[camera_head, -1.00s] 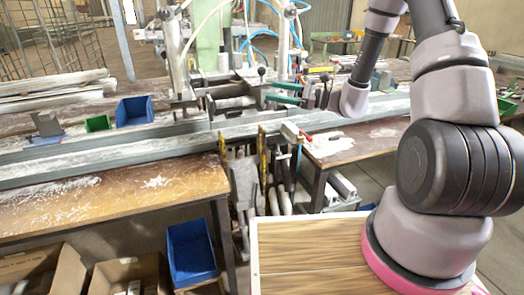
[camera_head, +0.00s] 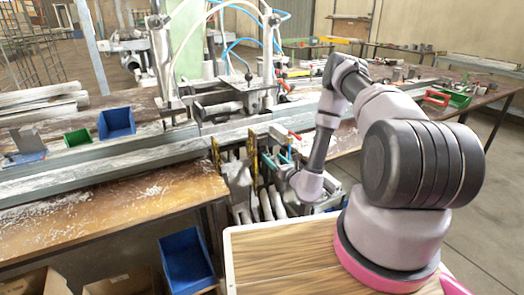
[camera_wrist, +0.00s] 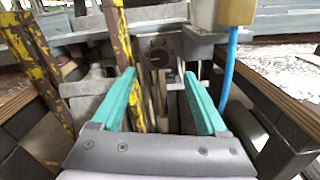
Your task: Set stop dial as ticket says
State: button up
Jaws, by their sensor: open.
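A round dark dial (camera_wrist: 159,53) with pale marks sits on a grey block below the bench rail in the wrist view. It lies just beyond and between the tips of my gripper (camera_wrist: 159,75), whose two teal fingers are apart with nothing between them. I cannot read the dial's setting. In the head view my gripper (camera_head: 277,159) points at the front of the clamp bench, low between its legs, and the dial cannot be made out there. I cannot make out a ticket in either view.
Yellow-and-black striped posts (camera_wrist: 122,50) stand left of the fingers. A yellow box (camera_wrist: 237,11) with a blue hose (camera_wrist: 229,70) hangs close on the right. Long metal profiles (camera_head: 90,170) lie along the bench. Blue bins (camera_head: 117,122) stand at the left.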

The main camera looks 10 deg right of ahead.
aim_at(263, 148)
jog(key=x, duration=0.9)
jog(key=shift+s, duration=0.1)
grip_shut()
